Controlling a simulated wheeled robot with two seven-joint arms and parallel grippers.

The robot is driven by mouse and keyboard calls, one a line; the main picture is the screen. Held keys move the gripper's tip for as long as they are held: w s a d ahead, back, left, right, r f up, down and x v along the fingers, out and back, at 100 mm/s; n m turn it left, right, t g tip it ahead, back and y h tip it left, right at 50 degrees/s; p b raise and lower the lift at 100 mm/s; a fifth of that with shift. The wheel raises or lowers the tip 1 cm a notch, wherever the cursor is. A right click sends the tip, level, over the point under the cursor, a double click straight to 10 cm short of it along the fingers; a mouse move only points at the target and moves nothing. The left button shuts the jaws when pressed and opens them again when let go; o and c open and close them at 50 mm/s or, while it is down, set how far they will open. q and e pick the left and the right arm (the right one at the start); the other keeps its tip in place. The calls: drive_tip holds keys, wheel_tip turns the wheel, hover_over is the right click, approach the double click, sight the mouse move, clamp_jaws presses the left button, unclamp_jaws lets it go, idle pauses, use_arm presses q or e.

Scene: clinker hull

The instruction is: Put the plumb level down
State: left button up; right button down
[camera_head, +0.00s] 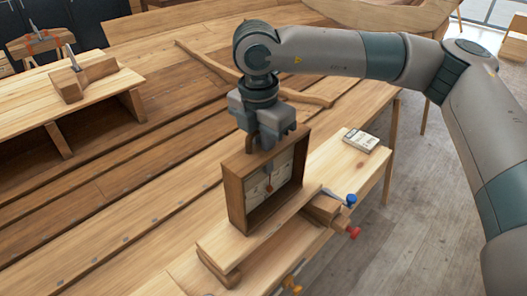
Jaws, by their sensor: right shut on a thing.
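The plumb level (236,195) is an upright wooden box frame with a pale face and a small hanging bob inside. It stands at the middle of the view, its lower edge at a raised wooden plank (222,247); I cannot tell whether it rests there fully. My right gripper (266,146) points down and is shut on the top edge of the plumb level. The gripper hides part of that top edge. My left gripper is not in view.
Clamps with a blue knob (351,200) and a red knob (354,233) sit beside the plank. A small booklet-like block (361,140) lies on the bench behind. Long hull planks (110,225) fill the left. A wooden block tool (84,80) stands on a bench at upper left.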

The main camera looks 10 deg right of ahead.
drive_tip(key=shift+f+b, duration=0.15)
drive_tip(key=shift+b, duration=0.15)
drive_tip(key=c, duration=1.8)
unclamp_jaws()
drive_tip(key=r+b, duration=0.1)
drive_tip(key=r, duration=0.2)
drive_tip(key=r+b, duration=0.2)
drive_tip(key=r, duration=0.2)
drive_tip(key=r+b, duration=0.2)
drive_tip(key=r, duration=0.2)
drive_tip(key=shift+s+a, duration=0.2)
drive_tip(key=shift+a, duration=0.15)
drive_tip(key=shift+r, duration=0.65)
